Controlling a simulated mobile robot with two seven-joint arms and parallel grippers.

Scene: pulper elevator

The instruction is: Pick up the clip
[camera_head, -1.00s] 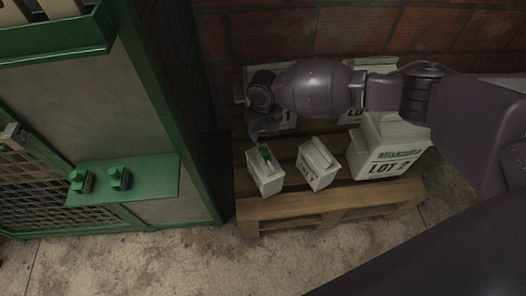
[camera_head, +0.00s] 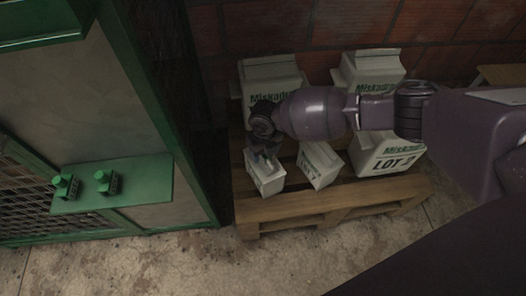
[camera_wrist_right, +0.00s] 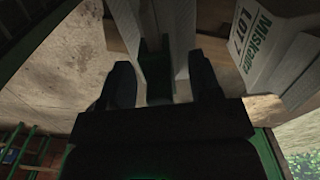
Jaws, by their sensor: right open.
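My right gripper (camera_head: 266,152) is open over the small white box-like bag (camera_head: 268,181) at the left front of the pallet. In the right wrist view, its dark fingers (camera_wrist_right: 162,80) stand apart on either side of a dark green clip (camera_wrist_right: 157,66) set at the top of the bag. I cannot tell whether the fingers touch it. In the head view, the gripper hides this clip. Two other green clips (camera_head: 66,186) (camera_head: 107,183) stand on the green shelf at the left. My left gripper is not in view.
A wooden pallet (camera_head: 330,208) carries another small bag (camera_head: 318,165) close on the right, a "LOT 2" bag (camera_head: 392,154) and larger bags (camera_head: 272,74) (camera_head: 368,66) behind. A green-framed cabinet (camera_head: 150,110) stands left; a brick wall (camera_head: 430,28) is behind.

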